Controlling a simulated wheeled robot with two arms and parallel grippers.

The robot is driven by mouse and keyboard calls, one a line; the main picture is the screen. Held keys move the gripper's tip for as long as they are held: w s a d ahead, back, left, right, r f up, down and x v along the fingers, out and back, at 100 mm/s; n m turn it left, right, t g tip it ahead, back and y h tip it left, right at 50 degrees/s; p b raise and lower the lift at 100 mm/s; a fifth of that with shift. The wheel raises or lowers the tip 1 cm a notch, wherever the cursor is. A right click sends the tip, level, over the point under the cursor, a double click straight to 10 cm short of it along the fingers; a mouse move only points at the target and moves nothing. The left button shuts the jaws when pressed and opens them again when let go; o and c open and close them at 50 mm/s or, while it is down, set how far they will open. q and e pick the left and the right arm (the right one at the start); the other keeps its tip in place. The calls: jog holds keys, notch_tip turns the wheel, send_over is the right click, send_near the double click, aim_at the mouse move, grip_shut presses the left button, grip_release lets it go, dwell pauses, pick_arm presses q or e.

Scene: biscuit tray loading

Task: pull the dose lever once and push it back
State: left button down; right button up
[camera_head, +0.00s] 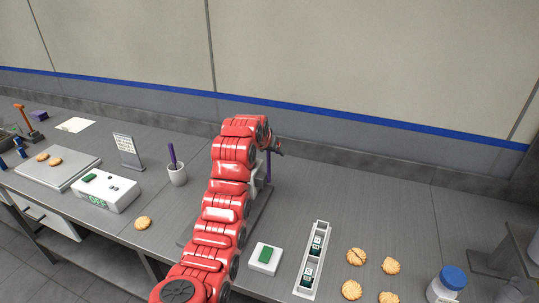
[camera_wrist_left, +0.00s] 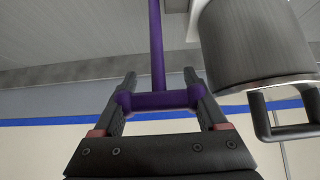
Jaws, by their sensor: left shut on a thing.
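The dose lever is a purple rod with a crossbar handle (camera_wrist_left: 160,101) in the left wrist view. My left gripper (camera_wrist_left: 160,76) has its two fingers at either end of this crossbar and is shut on it. In the head view the purple lever rod (camera_head: 268,166) shows just right of my red arm, below my left gripper (camera_head: 278,149). The dispenser's dark base (camera_head: 262,207) sticks out beside the arm, and most of the dispenser is hidden behind it. A grey metal cylinder (camera_wrist_left: 255,45) is close on the right in the wrist view. My right gripper is not in view.
Right of my arm are a white box with a green top (camera_head: 264,258), a long narrow tray (camera_head: 323,240), several biscuits (camera_head: 357,257) and a blue-lidded jar (camera_head: 447,285). Left are a cup (camera_head: 177,175), a scale (camera_head: 106,191) and a metal plate (camera_head: 67,168). The back right counter is clear.

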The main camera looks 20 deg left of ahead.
pick_arm(q)
jog(key=shift+f, duration=0.1)
dwell(0.3)
jog(key=shift+c, duration=1.6)
grip_release()
jog(key=o, duration=0.3)
jog(key=shift+w+f, duration=0.15)
jog(key=shift+w, duration=0.1)
jog(key=shift+s, duration=0.15)
